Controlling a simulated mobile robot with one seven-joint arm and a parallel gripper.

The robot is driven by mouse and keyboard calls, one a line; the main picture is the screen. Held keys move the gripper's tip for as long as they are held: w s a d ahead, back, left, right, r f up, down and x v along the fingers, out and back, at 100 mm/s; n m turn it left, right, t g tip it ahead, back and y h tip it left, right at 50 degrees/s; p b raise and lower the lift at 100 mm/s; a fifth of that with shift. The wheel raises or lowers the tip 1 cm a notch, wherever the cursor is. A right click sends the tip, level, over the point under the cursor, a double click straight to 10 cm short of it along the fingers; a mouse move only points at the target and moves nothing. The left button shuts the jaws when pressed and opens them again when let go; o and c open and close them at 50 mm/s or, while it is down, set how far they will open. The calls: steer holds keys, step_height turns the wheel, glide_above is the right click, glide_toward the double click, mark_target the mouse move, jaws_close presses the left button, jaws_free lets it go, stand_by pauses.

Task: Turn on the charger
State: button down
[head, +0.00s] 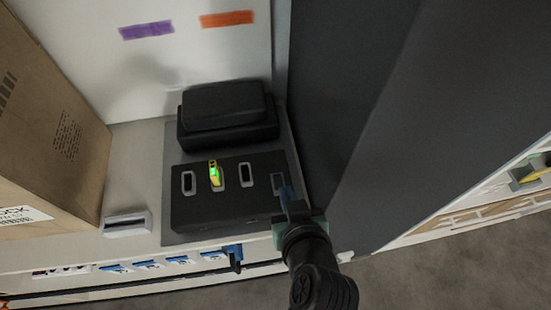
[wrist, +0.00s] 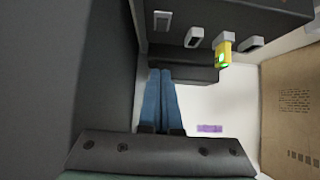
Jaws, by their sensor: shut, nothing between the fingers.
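The charger (head: 205,212) is a low black box with several pale-rimmed slots on its sloped top. A yellow piece (head: 213,172) with a green glow stands in the second slot from the left. In the wrist view the charger (wrist: 235,12) is at the top, with the yellow piece (wrist: 226,46) in it. My gripper (head: 286,192) is shut and empty by the charger's right end, close to the rightmost slot. Its blue fingers (wrist: 166,72) lie together in the wrist view. I cannot tell if they touch the charger. The fingers partly hide that end.
A dark panel (head: 350,90) rises close on the right of my gripper. A black box (head: 225,105) sits behind the charger. A cardboard carton (head: 50,120) stands at the left. A small white slotted piece (head: 127,224) lies between the carton and charger.

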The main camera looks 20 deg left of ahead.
steer(key=p, duration=0.2)
glide_above(279, 181)
steer(key=s+d, duration=0.1)
steer(key=s, duration=0.1)
step_height(279, 181, down, 6)
steer(key=shift+r, duration=0.2)
steer(key=f, duration=0.3)
steer(key=shift+w+a+f, duration=0.1)
steer(key=shift+w+a, duration=0.1)
steer(key=shift+w, duration=0.15)
steer(key=shift+f, duration=0.6)
